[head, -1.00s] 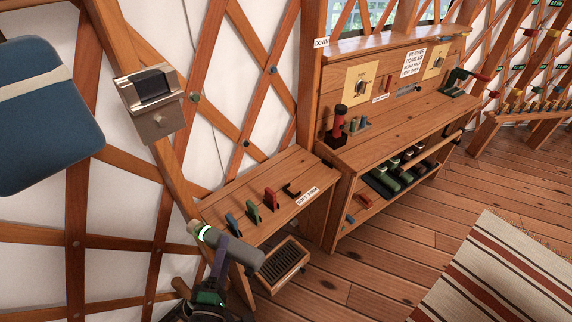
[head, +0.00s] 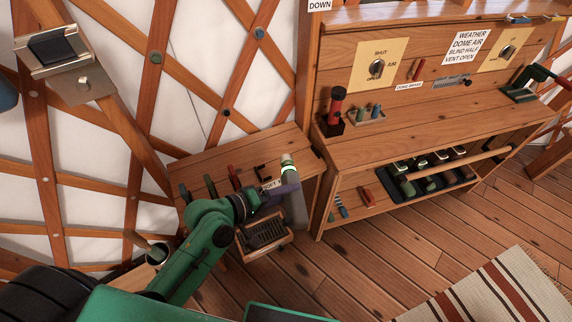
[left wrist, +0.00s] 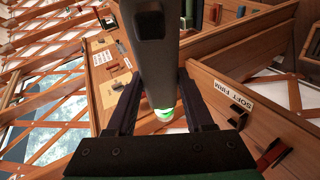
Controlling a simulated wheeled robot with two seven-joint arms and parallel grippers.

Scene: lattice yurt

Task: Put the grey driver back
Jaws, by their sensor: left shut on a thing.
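The grey driver (head: 296,205) is a thick grey cylinder with a glowing green ring and a pale end. My left gripper (head: 284,190) is shut around it and holds it upright or nearly so, in front of the small side bench. In the left wrist view the driver (left wrist: 152,45) runs between the two dark fingers, its green ring near the palm. A black tray (head: 441,187) with several green-and-dark tools lies on the workbench's lower shelf, right of the gripper. Whether one of its places is empty is too small to tell. My right gripper is not in view.
The side bench (head: 240,150) carries several coloured upright pieces and a label partly hidden by my gripper. A slotted wooden box (head: 265,249) is below it. A wooden rail (head: 462,165) crosses before the lower shelf. Plank floor is free in front of the workbench.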

